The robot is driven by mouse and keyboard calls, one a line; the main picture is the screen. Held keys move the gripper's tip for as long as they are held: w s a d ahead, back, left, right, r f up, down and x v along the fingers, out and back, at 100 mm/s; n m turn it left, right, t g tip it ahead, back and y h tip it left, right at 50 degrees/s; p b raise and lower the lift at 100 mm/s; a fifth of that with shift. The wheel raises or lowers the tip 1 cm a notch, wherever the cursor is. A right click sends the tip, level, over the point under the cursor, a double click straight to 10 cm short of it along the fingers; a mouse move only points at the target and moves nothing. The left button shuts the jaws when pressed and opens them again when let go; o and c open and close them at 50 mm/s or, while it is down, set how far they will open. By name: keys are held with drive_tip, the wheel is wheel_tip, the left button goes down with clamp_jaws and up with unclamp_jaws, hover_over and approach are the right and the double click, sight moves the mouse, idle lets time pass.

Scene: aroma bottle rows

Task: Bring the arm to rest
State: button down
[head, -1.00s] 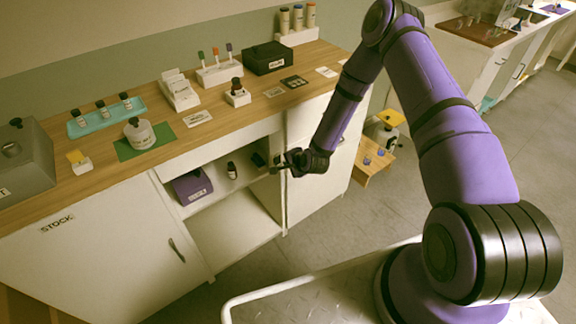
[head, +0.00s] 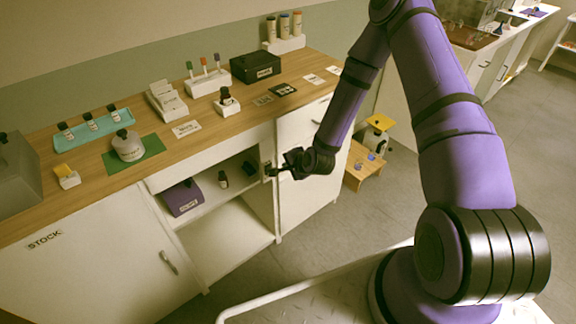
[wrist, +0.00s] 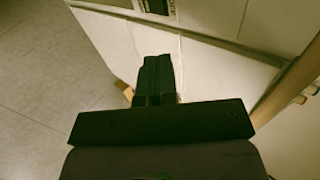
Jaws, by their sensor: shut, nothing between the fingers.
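My gripper (head: 272,170) is in front of the cabinet, beside the right edge of the open shelf space and near the right cabinet door (head: 308,165). It is shut with nothing in it. In the wrist view the closed dark fingers (wrist: 156,78) show against the pale cabinet front, with grey floor to the left. My purple arm reaches out from the right and bends down to the gripper. From the head view I cannot tell whether the fingertips touch the cabinet.
The wooden counter (head: 228,122) carries a teal tray (head: 95,130) of bottles, a white jar (head: 128,146), a black box (head: 256,64) and racks. The open shelf holds a purple box (head: 183,197) and small dark bottles. A wooden stool (head: 364,165) stands right of the cabinet. Floor in front is clear.

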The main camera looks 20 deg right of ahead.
drive_tip(key=s+d+r+n+g+h, duration=0.1)
drive_tip(key=s+r+n, duration=0.15)
drive_tip(key=r, duration=0.85)
drive_tip(key=s+d+r+n+g+h, duration=0.15)
drive_tip(key=r+n, duration=0.25)
drive_tip(key=r, duration=0.7)
drive_tip(key=s+d+r+n, duration=0.2)
drive_tip(key=r+n, duration=0.1)
drive_tip(key=r, duration=0.8)
drive_tip(key=s+r+n, duration=0.1)
drive_tip(key=s+r, duration=0.4)
drive_tip(key=s, duration=0.4)
drive_tip(key=s+r+n+g, duration=0.1)
drive_tip(key=s+r+n, duration=0.1)
drive_tip(key=s+r, duration=0.3)
drive_tip(key=s+r+n, duration=0.2)
drive_tip(key=s+r, duration=0.4)
drive_tip(key=s, duration=0.7)
drive_tip(key=shift+s+d, duration=0.15)
drive_tip(key=shift+d, duration=0.3)
drive_tip(key=shift+h, duration=0.25)
